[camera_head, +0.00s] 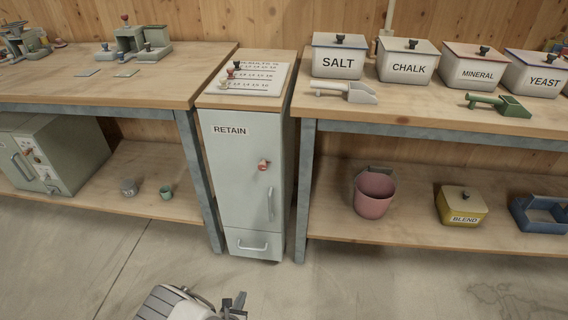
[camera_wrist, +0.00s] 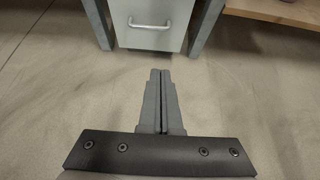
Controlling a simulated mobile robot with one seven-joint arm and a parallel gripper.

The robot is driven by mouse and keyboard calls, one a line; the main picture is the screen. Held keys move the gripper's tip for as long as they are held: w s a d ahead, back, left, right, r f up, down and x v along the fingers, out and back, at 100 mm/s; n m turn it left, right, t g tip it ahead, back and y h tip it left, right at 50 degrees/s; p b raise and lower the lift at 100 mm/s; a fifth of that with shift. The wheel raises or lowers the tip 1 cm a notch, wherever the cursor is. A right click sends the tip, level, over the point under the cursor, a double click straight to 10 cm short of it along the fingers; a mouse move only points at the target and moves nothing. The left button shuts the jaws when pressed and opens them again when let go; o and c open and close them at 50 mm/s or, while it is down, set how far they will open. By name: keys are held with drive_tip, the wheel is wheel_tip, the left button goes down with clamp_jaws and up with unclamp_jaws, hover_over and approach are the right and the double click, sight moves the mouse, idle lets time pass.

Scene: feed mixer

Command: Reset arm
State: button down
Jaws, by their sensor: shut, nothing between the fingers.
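My gripper (camera_wrist: 160,73) is shut and empty in the wrist view, its two grey fingers pressed together above the bare floor. It points toward the bottom drawer of the grey RETAIN cabinet (camera_wrist: 150,33), with a gap of floor between. In the head view my gripper (camera_head: 238,302) and part of my arm show at the bottom edge, low in front of the RETAIN cabinet (camera_head: 235,180). The fingertips are small in that view.
Benches flank the cabinet. The right bench (camera_head: 440,125) holds labelled bins such as SALT (camera_head: 338,62), and scoops. Its lower shelf holds a pink bucket (camera_head: 374,195) and a yellow BLEND box (camera_head: 461,205). A grey-green box (camera_head: 50,155) sits under the left bench (camera_head: 150,85). The floor in front is clear.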

drive_tip(key=w+d+r+m+g+h, duration=0.1)
drive_tip(key=w+d+r+m+h, duration=0.15)
drive_tip(key=r, duration=0.35)
drive_tip(key=w+d+r+m+h, duration=0.1)
drive_tip(key=w+r+m, duration=0.2)
drive_tip(key=r, duration=0.3)
drive_tip(key=w+d+r+m+g+h, duration=0.1)
drive_tip(key=w+r+m, duration=0.2)
drive_tip(key=r, duration=0.4)
drive_tip(key=d+r+m+g+h, duration=0.1)
drive_tip(key=d+r+m+g, duration=0.1)
drive_tip(key=d+r+m, duration=0.55)
drive_tip(key=d+r+m+g+h, duration=0.15)
drive_tip(key=d+r, duration=0.25)
drive_tip(key=r, duration=0.7)
drive_tip(key=s+d+r+m+g+y, duration=0.4)
drive_tip(key=s+d+r+m, duration=0.55)
drive_tip(key=r, duration=0.45)
drive_tip(key=s+d+r+m+t+y, duration=0.1)
drive_tip(key=s+r+m+t+y, duration=0.1)
drive_tip(key=s+r+m, duration=0.35)
drive_tip(key=s+d+r+m+t+y, duration=0.1)
drive_tip(key=s+d+r+m+y, duration=0.1)
drive_tip(key=s, duration=0.7)
wheel_tip(320, 180, up, 25)
drive_tip(key=p, duration=2.4)
drive_tip(key=shift+a+y, duration=0.3)
drive_tip(key=shift+a, duration=0.05)
drive_tip(key=shift+f, duration=0.1)
